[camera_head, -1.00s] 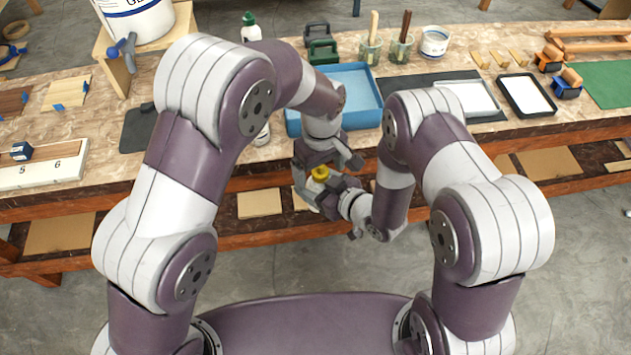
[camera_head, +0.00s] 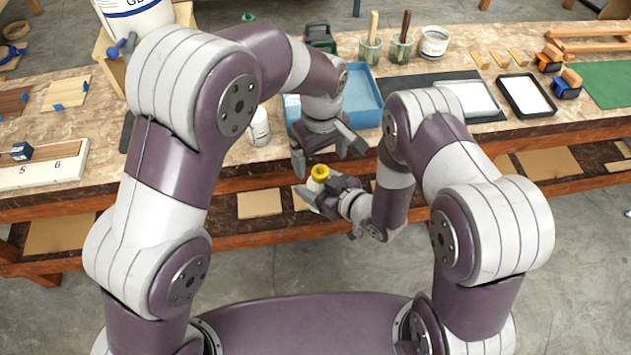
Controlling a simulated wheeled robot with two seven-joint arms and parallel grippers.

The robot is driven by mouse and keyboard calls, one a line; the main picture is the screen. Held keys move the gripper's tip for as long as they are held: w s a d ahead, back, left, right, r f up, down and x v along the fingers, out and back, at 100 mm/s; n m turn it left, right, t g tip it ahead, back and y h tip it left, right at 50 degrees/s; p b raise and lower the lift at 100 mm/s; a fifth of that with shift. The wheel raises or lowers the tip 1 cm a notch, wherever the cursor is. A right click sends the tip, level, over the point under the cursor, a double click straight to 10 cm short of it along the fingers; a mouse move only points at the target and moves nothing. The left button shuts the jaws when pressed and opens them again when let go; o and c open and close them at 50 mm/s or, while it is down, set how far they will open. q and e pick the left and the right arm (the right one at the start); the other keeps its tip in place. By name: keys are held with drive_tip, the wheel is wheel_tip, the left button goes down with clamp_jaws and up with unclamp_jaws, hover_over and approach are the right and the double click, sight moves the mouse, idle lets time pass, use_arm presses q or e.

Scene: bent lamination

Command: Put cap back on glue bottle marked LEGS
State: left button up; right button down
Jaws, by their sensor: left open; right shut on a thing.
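My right gripper (camera_head: 328,193) is shut on a pale bottle (camera_head: 309,193), held in front of the table's near edge. A yellow cap or collar (camera_head: 320,171) is on the bottle's top; I cannot tell how firmly it sits. The bottle's marking is not readable, and the gripper covers much of its body. My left gripper (camera_head: 328,158) is open just above the yellow top, fingers spread and pointing down, with nothing seen between them. A second white bottle (camera_head: 260,128) stands on the table left of my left gripper; its label is too small to read.
A blue tray (camera_head: 371,92) lies behind my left gripper. Brush jars (camera_head: 371,50), a white tub (camera_head: 433,42) and two shallow trays (camera_head: 526,95) stand to the right. A wooden board numbered 5 and 6 (camera_head: 45,168) is at the left. My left arm hides part of the table.

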use_arm(q)
wheel_tip(320, 180, up, 4)
drive_tip(key=shift+f, duration=0.15)
drive_tip(key=shift+w+f+m, duration=0.1)
drive_tip(key=shift+f+m, duration=0.3)
drive_tip(key=shift+m, duration=0.8)
drive_tip(key=s+a+m, duration=0.1)
drive_tip(key=s+a, duration=0.3)
drive_tip(key=a, duration=0.3)
drive_tip(key=s+a+f+m+t, duration=0.1)
drive_tip(key=s+a, duration=0.3)
drive_tip(key=a, duration=0.4)
drive_tip(key=s+a+m, duration=0.1)
drive_tip(key=s+a, duration=0.3)
drive_tip(key=a, duration=0.4)
drive_tip(key=shift+s+a+f, duration=0.15)
drive_tip(key=shift+a, duration=0.05)
use_arm(e)
drive_tip(key=shift+r, duration=0.1)
